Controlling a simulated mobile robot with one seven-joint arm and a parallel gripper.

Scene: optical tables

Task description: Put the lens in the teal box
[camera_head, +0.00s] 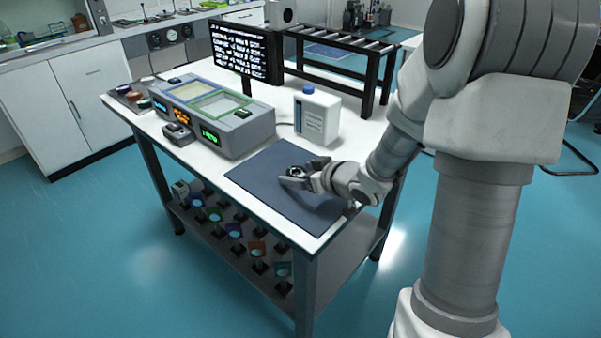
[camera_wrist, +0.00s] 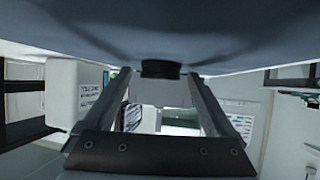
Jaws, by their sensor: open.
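A gap seems to show between each finger and the lens. A grey unit (camera_head: 230,135) behind the mat has a blue-rimmed compartment (camera_head: 187,90) and a green-rimmed one (camera_head: 222,103). I cannot tell which box counts as teal.
A white bottle with a blue cap (camera_head: 317,115) stands behind the mat; it also shows in the wrist view (camera_wrist: 80,95). A black screen (camera_head: 240,50) and a roller rack (camera_head: 340,42) stand further back. Several coloured plates sit on the lower shelf (camera_head: 215,235).

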